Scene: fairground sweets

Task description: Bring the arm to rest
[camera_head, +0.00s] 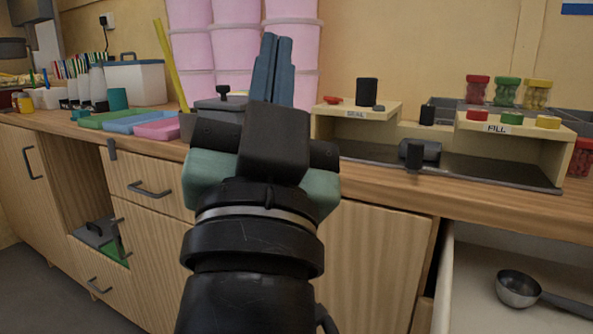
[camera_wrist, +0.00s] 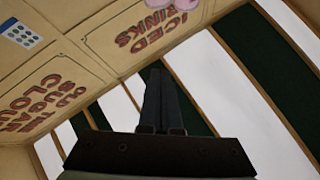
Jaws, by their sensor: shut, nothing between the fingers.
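My gripper (camera_head: 273,72) is raised in front of the counter in the head view, pointing up and away, with its two blue-grey fingers together and nothing between them. In the wrist view my gripper (camera_wrist: 160,95) is also shut, seen against a striped dark and white surface and signboards. My black and green wrist covers the middle of the counter's front edge. The gripper appears clear of the pink tubs behind it.
The counter carries coloured trays (camera_head: 133,121) at left, stacked pink tubs (camera_head: 232,55) behind, and a wooden stand marked SEAL and FILL (camera_head: 544,146) with jars (camera_head: 507,92) at right. An open drawer (camera_head: 470,262) at lower right holds a metal scoop (camera_head: 519,289).

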